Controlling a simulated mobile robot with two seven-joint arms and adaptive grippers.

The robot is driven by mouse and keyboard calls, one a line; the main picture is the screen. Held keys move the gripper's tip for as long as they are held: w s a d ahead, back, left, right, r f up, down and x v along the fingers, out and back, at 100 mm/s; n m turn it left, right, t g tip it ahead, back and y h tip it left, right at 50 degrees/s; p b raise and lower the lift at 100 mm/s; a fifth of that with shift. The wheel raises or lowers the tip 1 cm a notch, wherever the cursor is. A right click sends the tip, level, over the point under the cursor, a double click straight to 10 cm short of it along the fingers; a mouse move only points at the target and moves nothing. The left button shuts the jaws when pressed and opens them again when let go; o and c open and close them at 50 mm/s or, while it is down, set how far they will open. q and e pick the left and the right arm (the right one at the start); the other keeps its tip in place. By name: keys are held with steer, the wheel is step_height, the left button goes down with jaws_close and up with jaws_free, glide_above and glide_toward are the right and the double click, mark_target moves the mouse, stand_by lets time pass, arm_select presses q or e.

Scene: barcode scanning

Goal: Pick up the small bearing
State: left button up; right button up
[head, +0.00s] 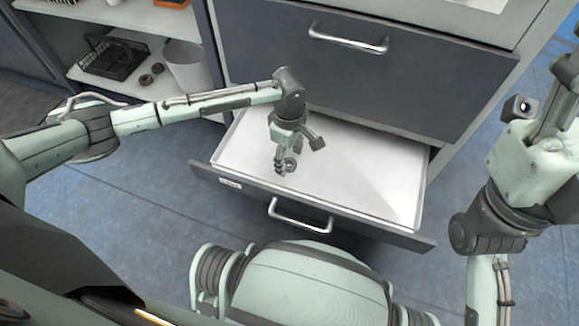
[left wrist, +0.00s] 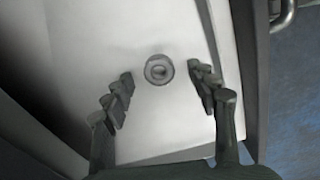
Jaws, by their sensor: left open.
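The small bearing is a grey metal ring (left wrist: 159,69) lying on the white floor of the open drawer (head: 370,170). My left gripper (head: 284,168) is open and points down into the drawer. In the left wrist view its two fingers (left wrist: 163,80) stand on either side of the bearing, near the fingertips, with a gap on both sides. In the head view the bearing (head: 291,163) shows partly beside the fingers. My right gripper (head: 565,75) is at the right edge of the head view, cut off and away from the drawer; its jaws do not show clearly.
The drawer's front panel with a handle (head: 300,216) and its side walls surround the bearing. A closed drawer (head: 360,75) is above. A shelf at upper left holds a black wire basket (head: 112,60), a white bin (head: 187,66) and dark rings (head: 151,75). The rest of the drawer floor looks empty.

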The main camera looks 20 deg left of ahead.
arm_select(q)
steer(key=shift+f, duration=0.75)
steer(key=shift+c, duration=0.4)
steer(key=c, duration=1.2)
steer(key=shift+r, duration=0.1)
